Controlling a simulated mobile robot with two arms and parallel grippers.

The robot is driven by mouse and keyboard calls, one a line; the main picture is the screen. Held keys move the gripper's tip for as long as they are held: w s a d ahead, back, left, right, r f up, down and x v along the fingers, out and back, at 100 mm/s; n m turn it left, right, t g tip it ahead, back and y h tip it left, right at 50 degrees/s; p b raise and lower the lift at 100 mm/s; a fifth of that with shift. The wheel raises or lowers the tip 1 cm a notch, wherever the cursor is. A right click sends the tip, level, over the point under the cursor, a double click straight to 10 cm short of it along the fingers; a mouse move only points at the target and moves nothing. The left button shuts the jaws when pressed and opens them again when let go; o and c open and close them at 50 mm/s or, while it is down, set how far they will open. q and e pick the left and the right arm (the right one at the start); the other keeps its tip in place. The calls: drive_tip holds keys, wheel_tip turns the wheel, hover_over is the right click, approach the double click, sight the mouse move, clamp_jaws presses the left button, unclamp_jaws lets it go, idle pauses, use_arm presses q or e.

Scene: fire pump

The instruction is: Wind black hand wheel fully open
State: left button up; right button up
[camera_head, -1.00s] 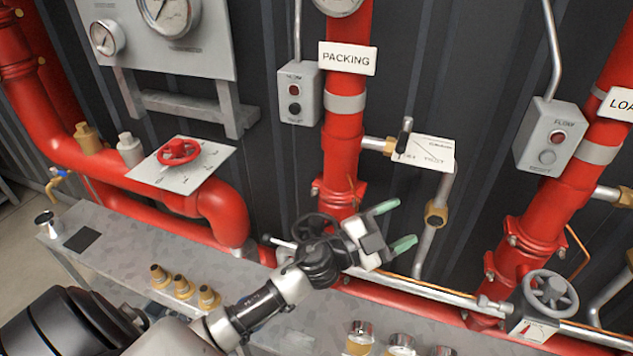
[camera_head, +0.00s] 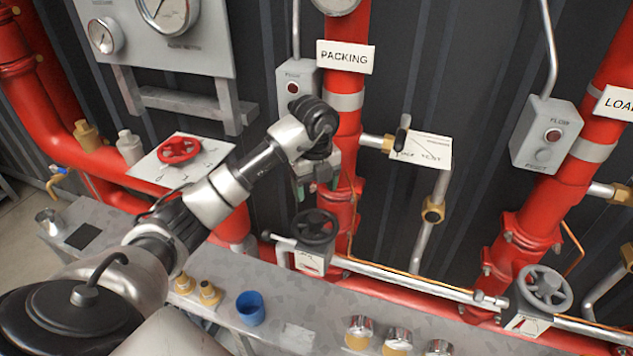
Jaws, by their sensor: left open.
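The black hand wheel (camera_head: 315,227) sits on a small valve on the grey bench, in front of the red pipe labelled PACKING. A white plate with a red marking (camera_head: 312,263) is below it. My left gripper (camera_head: 317,189) points down just above the wheel, apart from it in the picture. It is open, with its green fingertips partly hidden by its own body. Nothing shows between the fingers. My right gripper is not in view.
A grey hand wheel (camera_head: 545,288) stands at the right, and a red hand wheel (camera_head: 179,150) on a white plate at the left. A lever valve (camera_head: 403,138) is right of the pipe.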

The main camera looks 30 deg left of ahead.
sight(315, 217)
use_arm(q)
wheel_tip(315, 217, down, 10)
drive_tip(key=shift+r+p, duration=0.1)
drive_tip(key=shift+p, duration=0.9)
